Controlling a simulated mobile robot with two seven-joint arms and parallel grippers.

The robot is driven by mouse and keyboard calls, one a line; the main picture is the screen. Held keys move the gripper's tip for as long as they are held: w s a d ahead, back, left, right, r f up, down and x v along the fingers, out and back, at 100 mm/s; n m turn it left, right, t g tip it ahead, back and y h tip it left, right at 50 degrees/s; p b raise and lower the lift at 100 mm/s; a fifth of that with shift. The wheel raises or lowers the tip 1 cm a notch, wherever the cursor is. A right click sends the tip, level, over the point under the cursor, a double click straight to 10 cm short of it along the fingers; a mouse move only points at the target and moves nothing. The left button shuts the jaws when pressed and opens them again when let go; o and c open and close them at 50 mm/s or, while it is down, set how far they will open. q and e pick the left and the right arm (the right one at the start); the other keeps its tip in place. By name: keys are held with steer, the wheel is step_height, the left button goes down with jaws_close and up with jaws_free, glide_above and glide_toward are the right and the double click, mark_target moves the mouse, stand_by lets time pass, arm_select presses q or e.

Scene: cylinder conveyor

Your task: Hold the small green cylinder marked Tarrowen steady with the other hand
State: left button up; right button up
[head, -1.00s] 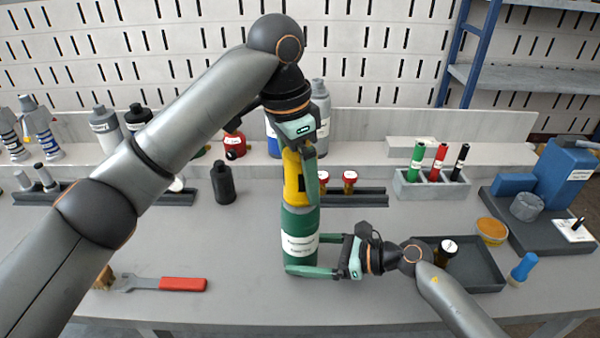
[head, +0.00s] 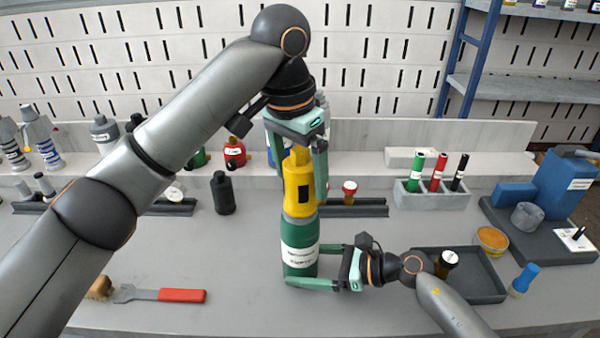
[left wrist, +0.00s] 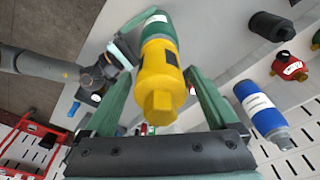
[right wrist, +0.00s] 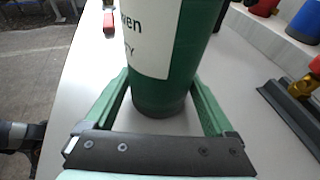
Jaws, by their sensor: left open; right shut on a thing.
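My right gripper (head: 318,268) is shut on the lower part of the green cylinder from the right side. My left gripper (head: 303,180) points down with its fingers open on both sides of the yellow piece. In the left wrist view the yellow piece (left wrist: 160,75) lies between the open fingers, with gaps beside it.
A wrench with a red handle (head: 182,295) lies at the front left. A black bottle (head: 223,193) stands behind. A dark tray (head: 480,283) lies to the right of my right gripper. A grey holder (head: 432,200) has green, red and black cylinders. A dark rail (head: 350,210) runs behind the green cylinder.

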arm_select(q)
steer(key=shift+n, duration=1)
steer(key=n, duration=0.2)
steer(key=shift+n+t+y, duration=0.3)
steer(key=n, duration=0.3)
steer(key=shift+y, duration=0.3)
steer(key=shift+n, duration=0.3)
steer(key=n, duration=0.4)
steer(key=shift+n+y, duration=0.3)
steer(key=shift+n, duration=0.6)
